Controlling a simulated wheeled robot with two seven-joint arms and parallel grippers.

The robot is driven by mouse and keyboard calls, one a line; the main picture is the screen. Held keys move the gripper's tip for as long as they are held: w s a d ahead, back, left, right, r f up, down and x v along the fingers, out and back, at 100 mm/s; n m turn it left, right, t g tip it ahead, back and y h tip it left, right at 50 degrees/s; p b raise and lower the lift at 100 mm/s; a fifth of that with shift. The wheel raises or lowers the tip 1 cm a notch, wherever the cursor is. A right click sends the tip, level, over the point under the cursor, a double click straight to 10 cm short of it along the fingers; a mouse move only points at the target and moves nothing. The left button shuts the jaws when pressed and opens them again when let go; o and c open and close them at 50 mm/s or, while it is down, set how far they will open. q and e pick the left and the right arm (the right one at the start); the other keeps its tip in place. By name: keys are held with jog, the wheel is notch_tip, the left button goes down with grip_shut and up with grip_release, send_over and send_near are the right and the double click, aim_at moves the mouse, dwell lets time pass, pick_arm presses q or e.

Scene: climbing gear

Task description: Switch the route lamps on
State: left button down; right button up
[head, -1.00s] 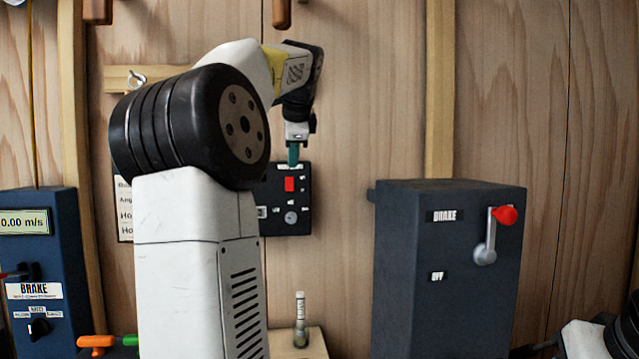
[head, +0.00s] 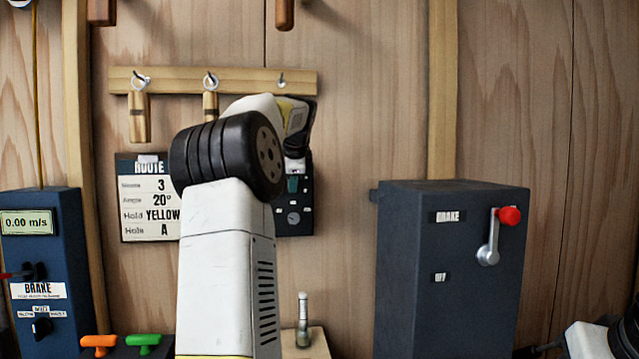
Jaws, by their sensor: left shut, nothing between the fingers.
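A dark switch panel (head: 304,224) is fixed to the wooden wall, partly hidden behind my left arm. It has small white labels and a round grey knob (head: 293,217). My left gripper (head: 293,184) is shut and empty, with its teal fingertips in front of the panel's upper part. The fingers cover the spot of the red switch, so its position is hidden. Whether they touch it I cannot tell. No lit lamp is recognisable. My right gripper is out of view; only part of that arm shows at the lower right.
A route card (head: 150,205) hangs left of the panel, below a wooden peg rail (head: 175,80). A dark brake box (head: 440,300) with a red-knobbed lever (head: 490,240) stands right. A blue brake console (head: 65,265) stands left. A small upright cylinder (head: 303,315) stands below.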

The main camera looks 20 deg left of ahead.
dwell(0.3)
pick_arm(q)
jog(key=shift+w+a+f, duration=0.1)
jog(key=shift+w, duration=0.1)
jog(key=shift+r, duration=0.95)
